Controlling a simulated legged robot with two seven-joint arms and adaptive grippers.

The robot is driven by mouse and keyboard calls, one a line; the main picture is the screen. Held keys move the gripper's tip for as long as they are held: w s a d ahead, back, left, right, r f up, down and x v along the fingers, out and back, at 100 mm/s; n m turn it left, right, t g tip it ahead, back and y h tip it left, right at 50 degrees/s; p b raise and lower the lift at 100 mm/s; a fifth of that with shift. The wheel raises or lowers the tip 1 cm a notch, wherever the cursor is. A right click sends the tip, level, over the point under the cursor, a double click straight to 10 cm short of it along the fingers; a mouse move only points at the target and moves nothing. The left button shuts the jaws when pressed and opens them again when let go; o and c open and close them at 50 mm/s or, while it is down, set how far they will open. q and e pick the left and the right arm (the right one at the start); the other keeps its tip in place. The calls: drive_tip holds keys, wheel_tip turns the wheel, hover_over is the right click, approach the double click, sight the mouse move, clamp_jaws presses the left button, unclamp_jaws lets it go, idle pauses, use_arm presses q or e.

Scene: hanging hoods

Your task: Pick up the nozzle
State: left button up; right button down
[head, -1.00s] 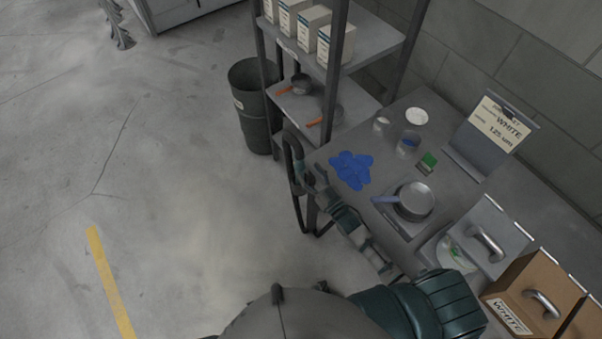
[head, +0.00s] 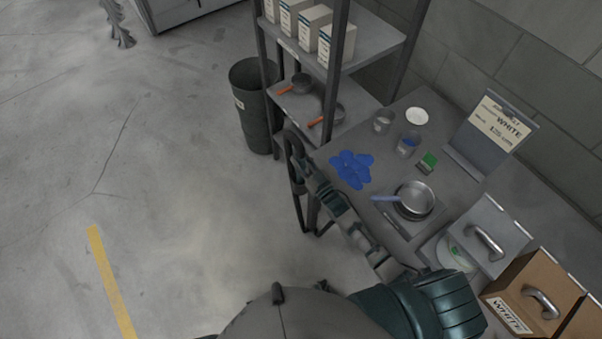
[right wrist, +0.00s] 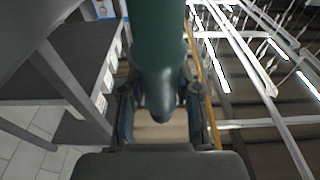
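My right gripper (head: 297,162) is out past the left end of the workbench, over the floor beside the shelf. In the right wrist view its two dark fingers (right wrist: 160,112) stand well apart. A dark teal tube (right wrist: 158,55) with a rounded lower end comes down from the top of that view, in line with the gap between the fingers. I cannot tell whether it is the nozzle or whether the fingers touch it. No nozzle can be made out in the head view. My left gripper is not in view.
The workbench (head: 352,207) holds blue pieces (head: 351,168), a pan (head: 415,198) and cups. A shelf (head: 304,105) with boxes and pans and a dark bin (head: 251,108) stand beyond the gripper. Overhead beams show in the wrist view.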

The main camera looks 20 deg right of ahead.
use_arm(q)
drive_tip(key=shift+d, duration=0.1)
use_arm(e)
drive_tip(key=shift+a+r, duration=0.1)
drive_tip(key=shift+r, duration=0.05)
drive_tip(key=shift+r, duration=0.2)
wheel_tip(320, 180, up, 11)
drive_tip(key=shift+f+p, duration=0.1)
drive_tip(key=shift+p, duration=0.7)
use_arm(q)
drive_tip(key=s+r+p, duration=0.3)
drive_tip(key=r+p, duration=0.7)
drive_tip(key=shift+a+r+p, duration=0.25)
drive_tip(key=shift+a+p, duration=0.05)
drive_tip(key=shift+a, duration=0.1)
use_arm(e)
wheel_tip(320, 180, up, 17)
drive_tip(key=shift+f, duration=0.15)
